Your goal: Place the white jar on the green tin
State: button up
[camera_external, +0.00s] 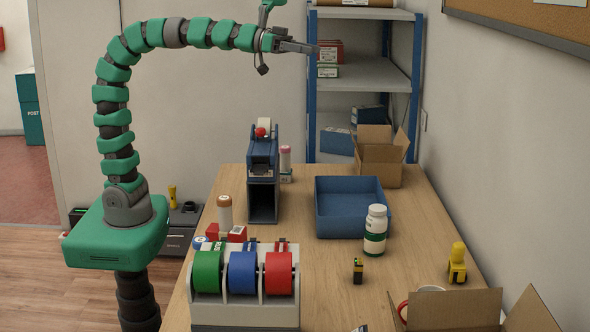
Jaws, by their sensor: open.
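No other green tin can be made out. My gripper (314,49) is high above the far end of the counter, pointing right in front of the shelf. It is open and empty, well above and apart from the jar.
The blue tray (325,235) looks empty. A tape dispenser rack (243,313) stands in front, and a blue dispenser (263,171) stands behind it. Open cardboard boxes stand at the back (378,175) and front right (452,316). A yellow object (457,265) is near the right edge.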

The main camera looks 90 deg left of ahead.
jog(key=s+a+r+n+y, duration=0.1)
jog(key=s+a+r+y, duration=0.1)
jog(key=s+a+r, duration=0.2)
jog(key=s+a+r+n+y, duration=0.1)
jog(key=s+a+r, duration=0.3)
jog(key=s, duration=0.5)
jog(key=shift+s+a+y, duration=0.15)
jog(key=shift+a+y, duration=0.6)
jog(key=shift+y, duration=0.15)
